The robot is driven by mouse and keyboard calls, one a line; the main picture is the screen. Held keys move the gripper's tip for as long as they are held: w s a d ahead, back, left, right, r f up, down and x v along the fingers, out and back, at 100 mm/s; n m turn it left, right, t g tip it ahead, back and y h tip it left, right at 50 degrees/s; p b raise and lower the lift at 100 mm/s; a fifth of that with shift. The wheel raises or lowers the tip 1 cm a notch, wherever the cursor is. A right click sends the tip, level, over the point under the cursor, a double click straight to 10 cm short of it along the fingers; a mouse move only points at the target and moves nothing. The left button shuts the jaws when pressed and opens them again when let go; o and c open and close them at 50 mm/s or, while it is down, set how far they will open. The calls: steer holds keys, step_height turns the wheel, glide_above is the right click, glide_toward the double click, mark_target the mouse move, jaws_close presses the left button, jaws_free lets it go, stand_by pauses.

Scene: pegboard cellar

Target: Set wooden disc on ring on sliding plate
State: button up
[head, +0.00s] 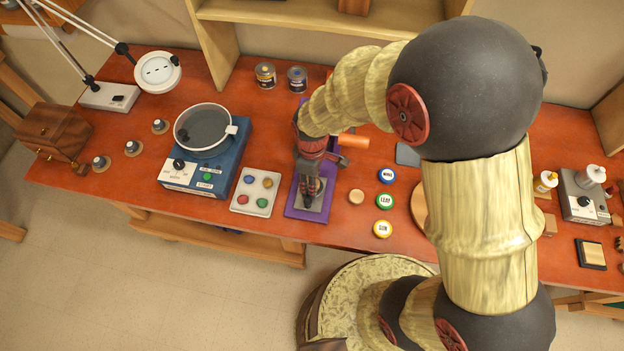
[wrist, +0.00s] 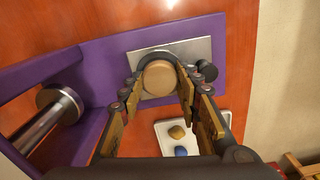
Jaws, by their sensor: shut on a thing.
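My gripper (head: 311,190) points down over the metal sliding plate (head: 325,187) on the purple press base. In the wrist view its fingertips (wrist: 160,82) are closed around a light wooden disc (wrist: 158,78), one on each side. The disc is over the middle of the grey plate (wrist: 200,48). A dark rim shows behind the disc's far edge, perhaps the ring; the rest is hidden. I cannot tell whether the disc touches it. Another pale wooden disc (head: 356,196) lies on the table to the right of the press.
The purple press (head: 291,207) has an orange handle (head: 354,141). Left of it are a tray of coloured pieces (head: 255,192) and a blue machine with a round pan (head: 206,157). Blue, green and yellow labelled discs (head: 386,201) lie to the right. The table's front edge is close.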

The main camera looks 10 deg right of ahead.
steer(key=o, duration=0.9)
steer(key=shift+o, duration=0.3)
steer(key=o, duration=0.4)
steer(key=shift+c, duration=0.2)
steer(key=shift+r, duration=0.1)
steer(key=shift+r+p, duration=2.6)
steer(key=shift+r, duration=0.85)
steer(key=shift+s+f, duration=0.1)
